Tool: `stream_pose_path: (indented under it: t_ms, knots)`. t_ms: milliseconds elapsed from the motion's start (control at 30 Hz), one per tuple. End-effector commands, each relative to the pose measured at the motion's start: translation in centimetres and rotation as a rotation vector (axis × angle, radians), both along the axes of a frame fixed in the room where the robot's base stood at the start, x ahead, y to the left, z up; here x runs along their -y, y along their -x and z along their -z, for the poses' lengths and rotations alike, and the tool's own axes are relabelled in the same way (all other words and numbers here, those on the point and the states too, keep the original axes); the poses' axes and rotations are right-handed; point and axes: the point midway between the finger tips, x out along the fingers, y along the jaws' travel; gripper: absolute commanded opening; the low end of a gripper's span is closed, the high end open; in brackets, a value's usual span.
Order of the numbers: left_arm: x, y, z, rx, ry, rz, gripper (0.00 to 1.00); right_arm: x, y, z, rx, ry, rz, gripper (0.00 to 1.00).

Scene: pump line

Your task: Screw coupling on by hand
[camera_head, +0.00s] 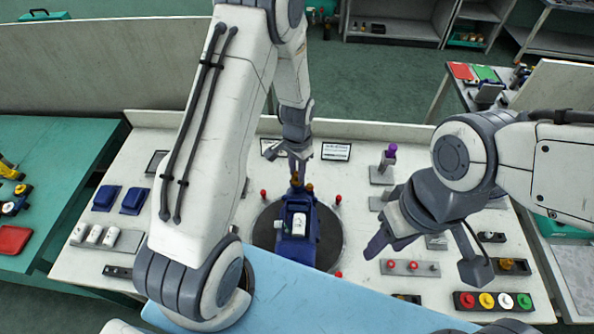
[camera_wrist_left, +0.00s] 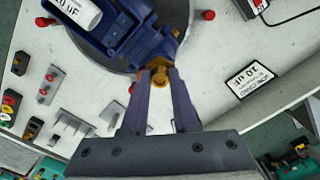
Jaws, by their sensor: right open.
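A dark blue pump (camera_head: 299,228) with a white label reading "10 uF" sits on a round dark turntable (camera_head: 334,243); the pump also shows in the left wrist view (camera_wrist_left: 120,38). A brass coupling (camera_wrist_left: 159,88) is at the pump's brass port, between the fingertips of my left gripper (camera_wrist_left: 160,80). The fingers appear to touch the coupling on both sides. In the head view my left gripper (camera_head: 298,168) comes down at the pump's far end. How far the coupling is seated cannot be told. My right gripper (camera_head: 420,262) is open and empty, right of the turntable.
Red pegs ring the turntable. A panel with red knobs (camera_head: 410,267) and a strip of coloured buttons (camera_head: 492,301) lie at the right. A purple-topped fixture (camera_head: 387,163) stands behind. Blue blocks (camera_head: 133,200) and white cylinders lie at the left. A light blue surface (camera_head: 310,304) runs along the front.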

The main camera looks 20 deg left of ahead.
Motion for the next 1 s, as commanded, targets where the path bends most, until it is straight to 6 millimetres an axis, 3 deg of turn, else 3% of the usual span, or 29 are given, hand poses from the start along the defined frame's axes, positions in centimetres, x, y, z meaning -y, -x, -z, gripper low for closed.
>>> stream_pose_path:
  t_ms: [367, 667, 800, 833, 867, 1000]
  knots:
    - [0.00, 0.01, 0.03, 0.000, 0.000, 0.280, 0.00, 0.00, 0.00, -0.02, 0.000, 0.000, 0.000, 0.50]
    - [0.00, 0.01, 0.04, 0.000, 0.000, 0.305, 0.00, 0.00, 0.00, -0.02, 0.000, 0.000, 0.000, 0.50]
    - [0.00, 0.01, 0.05, 0.000, 0.000, 0.407, 0.00, 0.00, 0.00, -0.03, 0.000, 0.000, 0.000, 0.50]
    - [0.00, 0.01, 0.05, 0.000, 0.000, 0.399, 0.39, 0.00, 0.00, -0.02, 0.000, 0.000, 0.000, 0.50]
    - [0.00, 0.01, 0.05, 0.000, 0.000, 0.398, 0.50, 0.00, 0.00, -0.02, 0.000, 0.000, 0.000, 0.50]
    - [0.00, 0.01, 0.05, 0.000, 0.000, 0.396, 0.54, 0.00, 0.00, -0.02, 0.000, 0.000, 0.000, 0.50]
